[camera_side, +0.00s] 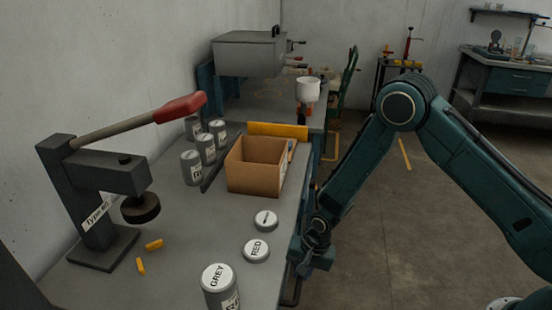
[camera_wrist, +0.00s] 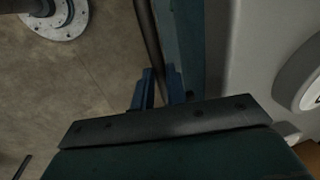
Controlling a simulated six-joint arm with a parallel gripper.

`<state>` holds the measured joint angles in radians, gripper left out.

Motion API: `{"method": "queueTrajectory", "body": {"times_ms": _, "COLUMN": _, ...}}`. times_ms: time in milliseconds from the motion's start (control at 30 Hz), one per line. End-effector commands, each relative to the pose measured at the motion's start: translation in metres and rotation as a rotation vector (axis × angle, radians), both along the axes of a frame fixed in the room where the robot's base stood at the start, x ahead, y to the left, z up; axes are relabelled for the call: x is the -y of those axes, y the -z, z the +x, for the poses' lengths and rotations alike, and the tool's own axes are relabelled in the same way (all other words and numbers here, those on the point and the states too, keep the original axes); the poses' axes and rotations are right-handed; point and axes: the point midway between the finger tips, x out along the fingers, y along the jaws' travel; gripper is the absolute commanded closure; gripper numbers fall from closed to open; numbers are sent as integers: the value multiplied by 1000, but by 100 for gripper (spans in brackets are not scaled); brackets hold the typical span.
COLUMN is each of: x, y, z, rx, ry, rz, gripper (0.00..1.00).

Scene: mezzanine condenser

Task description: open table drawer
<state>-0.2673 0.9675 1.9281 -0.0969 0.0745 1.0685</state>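The grey workbench (camera_side: 190,232) runs along the left wall. Its blue side, apparently the drawer front, shows in the wrist view (camera_wrist: 190,40) as a narrow strip below the grey top. A dark bar (camera_wrist: 149,35), apparently the drawer handle, runs along that side. It shows in the side view (camera_side: 291,291) only partly. My gripper (camera_side: 303,262) is at the table's right edge, pointing down. In the wrist view its two blue fingers (camera_wrist: 161,84) stand apart, one on either side of the bar. Whether they press on it is unclear. No drawer opening is visible.
On the tabletop are a cardboard box (camera_side: 252,176), a lever press (camera_side: 95,200), a GREY can (camera_side: 219,288), a RED lid (camera_side: 256,250), another lid (camera_side: 265,221) and several cans behind. The floor (camera_side: 400,240) right of the table is open.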

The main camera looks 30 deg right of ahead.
Motion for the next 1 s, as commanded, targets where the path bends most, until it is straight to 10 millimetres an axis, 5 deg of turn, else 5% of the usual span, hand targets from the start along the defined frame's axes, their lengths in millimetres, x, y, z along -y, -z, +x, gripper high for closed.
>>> {"method": "queueTrajectory", "body": {"times_ms": 567, "x": 13, "y": -1, "z": -13, "rx": -2, "ry": 3, "rz": -1, "gripper": 100}}
{"method": "queueTrajectory", "body": {"times_ms": 1000, "x": 75, "y": 0, "z": -75, "rx": -5, "ry": 6, "rz": 0, "gripper": 100}}
